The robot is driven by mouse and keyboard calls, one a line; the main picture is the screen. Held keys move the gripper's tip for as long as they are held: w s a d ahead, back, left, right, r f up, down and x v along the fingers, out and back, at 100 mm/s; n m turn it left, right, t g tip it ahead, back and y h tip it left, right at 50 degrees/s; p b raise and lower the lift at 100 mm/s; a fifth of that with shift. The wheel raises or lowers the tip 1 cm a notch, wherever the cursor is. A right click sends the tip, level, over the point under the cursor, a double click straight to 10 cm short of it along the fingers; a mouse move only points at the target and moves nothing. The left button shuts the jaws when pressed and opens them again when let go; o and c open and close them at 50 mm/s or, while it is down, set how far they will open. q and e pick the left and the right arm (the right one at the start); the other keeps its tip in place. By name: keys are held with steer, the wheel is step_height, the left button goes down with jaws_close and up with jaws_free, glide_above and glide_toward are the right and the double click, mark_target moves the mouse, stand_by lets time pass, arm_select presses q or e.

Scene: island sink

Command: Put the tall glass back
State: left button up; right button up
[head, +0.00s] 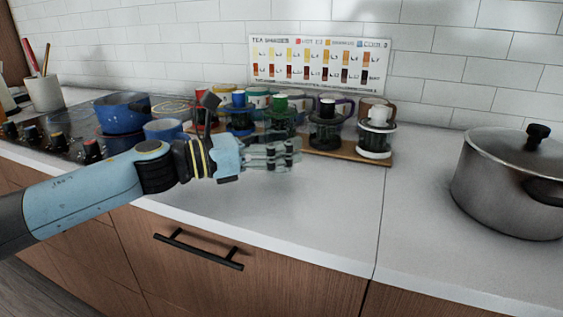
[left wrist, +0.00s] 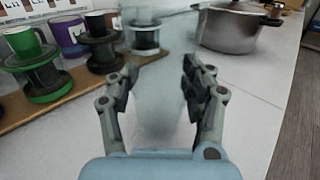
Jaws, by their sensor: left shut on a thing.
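The tall glass (left wrist: 160,95) is clear and faint, and stands between the fingers in the left wrist view. My left gripper (left wrist: 158,88) is shut on it, with one finger on each side. In the head view my left gripper (head: 285,153) is over the front of the counter, just in front of the wooden board. There the glass is too faint to make out clearly, and I cannot tell whether its base touches the counter. My right gripper is in neither view.
A wooden board (head: 350,153) with several mugs and coloured-lid tea jars stands behind my gripper. A steel pot (head: 505,185) with a lid is at the right. Blue pots (head: 122,113) sit on the stove at the left. The white counter (head: 330,215) in front is clear.

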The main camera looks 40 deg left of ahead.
arm_select(q)
steer(key=shift+f, duration=1.45)
steer(key=shift+f, duration=0.1)
steer(key=shift+f+b, duration=0.1)
steer(key=shift+b, duration=0.3)
steer(key=o, duration=1)
steer(key=shift+c, duration=0.2)
steer(key=o, duration=0.4)
steer(key=shift+o, duration=0.2)
